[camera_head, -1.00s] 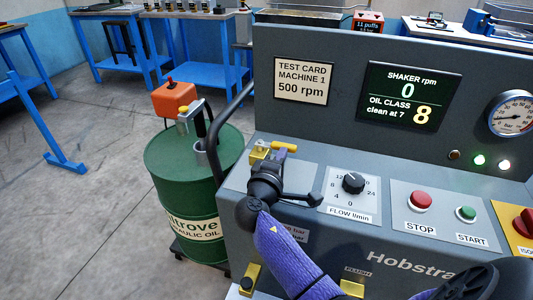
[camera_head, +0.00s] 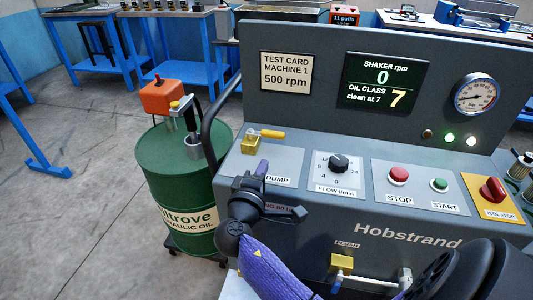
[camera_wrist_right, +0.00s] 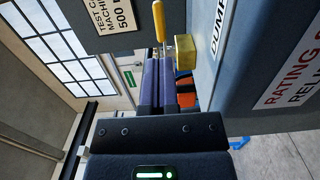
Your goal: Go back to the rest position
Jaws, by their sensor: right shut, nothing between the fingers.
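My right gripper (camera_head: 263,166) is shut and empty, with its purple fingers just in front of the panel's dump valve. The dump valve has a brass body (camera_head: 250,144) and a yellow lever (camera_head: 269,134) that points right in the head view. In the right wrist view, the shut fingers (camera_wrist_right: 158,66) lie close to the valve's brass block (camera_wrist_right: 184,52) and yellow lever (camera_wrist_right: 159,20). I cannot tell the exact gap there. My left gripper is not in view.
The grey machine panel (camera_head: 310,190) fills the right side, with a flow knob (camera_head: 338,163), stop button (camera_head: 398,174), start button (camera_head: 439,185) and isolator (camera_head: 491,190). Its display (camera_head: 386,84) reads 0 rpm, class 7. A green oil drum (camera_head: 175,180) stands left.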

